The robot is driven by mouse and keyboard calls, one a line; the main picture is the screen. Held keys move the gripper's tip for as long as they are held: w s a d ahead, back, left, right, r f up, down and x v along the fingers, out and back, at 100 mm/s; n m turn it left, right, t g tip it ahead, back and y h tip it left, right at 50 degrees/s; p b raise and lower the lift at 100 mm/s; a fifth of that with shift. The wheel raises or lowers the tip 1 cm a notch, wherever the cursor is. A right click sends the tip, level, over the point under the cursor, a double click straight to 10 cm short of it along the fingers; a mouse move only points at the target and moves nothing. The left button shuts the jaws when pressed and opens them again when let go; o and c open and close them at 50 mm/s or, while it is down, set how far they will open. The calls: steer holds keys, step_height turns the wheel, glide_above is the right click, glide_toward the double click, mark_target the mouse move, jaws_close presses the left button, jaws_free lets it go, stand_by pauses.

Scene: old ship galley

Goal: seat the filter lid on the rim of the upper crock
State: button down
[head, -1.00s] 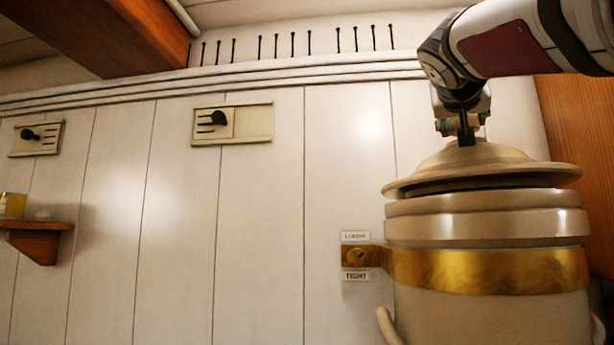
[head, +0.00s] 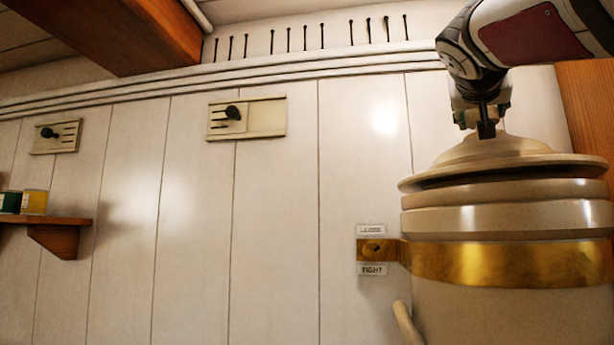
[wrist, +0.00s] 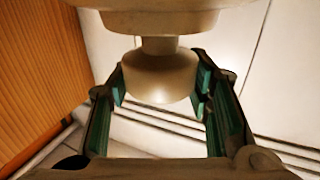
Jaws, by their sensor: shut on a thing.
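The cream filter lid (head: 480,158) is a wide shallow dome over the upper crock (head: 480,221). Its underside looks dark, and it appears slightly tilted, its right edge higher in the head view. It lies at or just above the crock's rim; I cannot tell whether it touches all round. My gripper (head: 487,128) comes down from above and is shut on the lid's knob. In the wrist view, the round knob (wrist: 160,78) is between the green finger pads of my gripper (wrist: 161,88), with the lid's body (wrist: 160,18) behind it. The rim's far side is hidden.
A brass band (head: 500,264) circles the crock and joins a wall bracket (head: 375,250) with a TIGHT label (head: 373,270). A wooden post (head: 587,110) stands close on the right. A shelf (head: 60,237) holds tins (head: 33,202) at far left. White panelling lies behind.

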steer(key=shift+f+b, duration=0.7)
steer(key=shift+f, duration=0.2)
stand_by(0.8)
steer(key=c, duration=0.8)
jaws_free()
steer(key=shift+a, duration=0.1)
steer(key=shift+o, duration=0.3)
